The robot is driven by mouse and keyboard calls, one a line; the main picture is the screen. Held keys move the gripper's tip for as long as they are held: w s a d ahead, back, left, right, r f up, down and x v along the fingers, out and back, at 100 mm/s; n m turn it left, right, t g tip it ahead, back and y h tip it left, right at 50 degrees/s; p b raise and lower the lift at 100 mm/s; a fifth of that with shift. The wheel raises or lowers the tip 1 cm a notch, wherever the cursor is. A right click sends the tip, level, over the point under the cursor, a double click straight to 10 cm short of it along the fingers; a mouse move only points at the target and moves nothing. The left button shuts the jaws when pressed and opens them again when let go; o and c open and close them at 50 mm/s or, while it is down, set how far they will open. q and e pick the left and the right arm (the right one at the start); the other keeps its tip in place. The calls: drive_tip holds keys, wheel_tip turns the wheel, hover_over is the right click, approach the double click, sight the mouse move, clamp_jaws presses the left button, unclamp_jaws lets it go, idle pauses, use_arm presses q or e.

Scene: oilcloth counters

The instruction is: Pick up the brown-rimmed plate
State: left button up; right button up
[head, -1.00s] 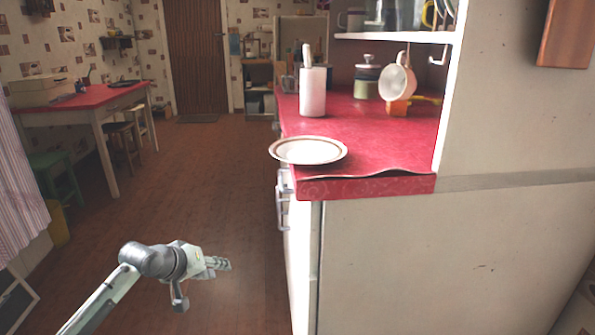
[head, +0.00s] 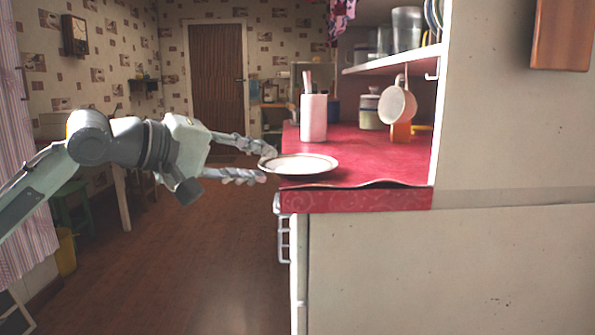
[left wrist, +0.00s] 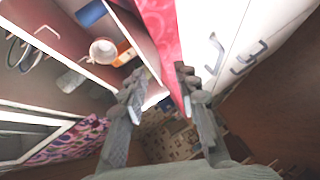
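The brown-rimmed plate (head: 300,165) is white and lies flat near the front left corner of the red counter (head: 362,170). Its left rim reaches out past the counter's edge. My left gripper (head: 266,165) is at that rim, with its fingers apart, one higher and one lower in the head view. The fingertips overlap or nearly meet the rim; contact cannot be told. In the left wrist view the open fingers (left wrist: 158,72) show with a pale shape by one tip that I cannot surely identify as the plate. My right gripper is not in view.
A white cylinder (head: 313,118) with something upright in it stands behind the plate. The floor left of the counter is open.

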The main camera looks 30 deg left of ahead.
use_arm(q)
drive_tip(key=shift+x, duration=0.95)
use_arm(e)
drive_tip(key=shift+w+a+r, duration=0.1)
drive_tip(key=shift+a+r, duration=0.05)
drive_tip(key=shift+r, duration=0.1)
use_arm(q)
drive_tip(key=shift+c, duration=0.4)
clamp_jaws()
drive_tip(key=shift+r, duration=0.15)
drive_tip(key=shift+r, duration=0.2)
wheel_tip(320, 180, up, 4)
drive_tip(key=shift+f+p, duration=0.15)
drive_tip(key=shift+p, duration=0.5)
drive_tip(key=s+a+r, duration=0.4)
drive_tip(key=a+r, duration=0.2)
drive_tip(key=a, duration=0.4)
drive_tip(key=shift+s+a+r+p, duration=0.35)
drive_tip(key=shift+a+r, duration=0.05)
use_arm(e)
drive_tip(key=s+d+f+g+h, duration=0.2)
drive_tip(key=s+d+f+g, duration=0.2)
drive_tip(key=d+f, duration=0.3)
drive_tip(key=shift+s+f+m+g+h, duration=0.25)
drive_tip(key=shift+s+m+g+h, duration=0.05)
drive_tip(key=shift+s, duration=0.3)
